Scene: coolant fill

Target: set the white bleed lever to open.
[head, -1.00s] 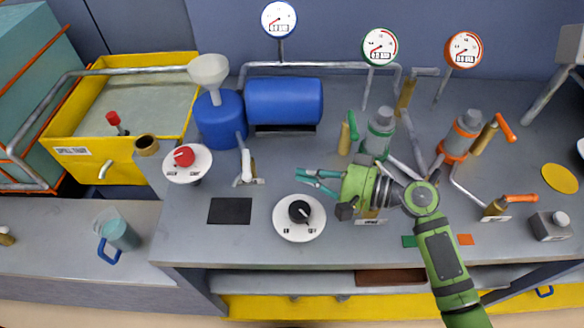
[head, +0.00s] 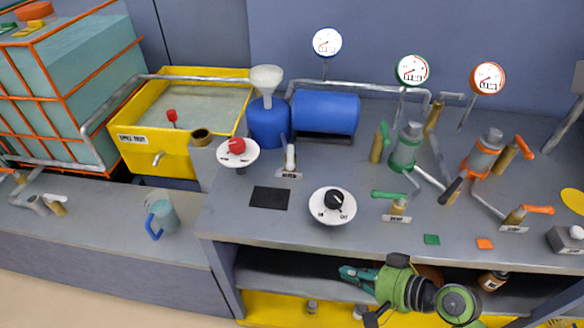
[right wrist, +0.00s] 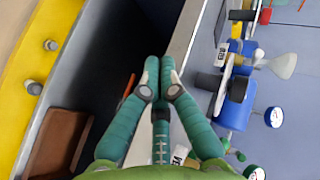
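The white bleed lever (head: 290,157) stands on the grey bench below the blue tank, between the red-knob dial and the black-knob dial. Its white handle points up and away from me in the head view, above a small label plate (head: 289,175). My right gripper (head: 347,274) is low, in front of the bench's front edge near the open shelf, well away from the lever. In the right wrist view its teal fingertips (right wrist: 160,68) are together with nothing visible between them. My left gripper is not in view.
The bench edge (head: 300,242) lies above the gripper. The blue tank (head: 325,112) and funnel (head: 266,78) are behind the lever. A black mat (head: 269,198) lies bare nearby.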

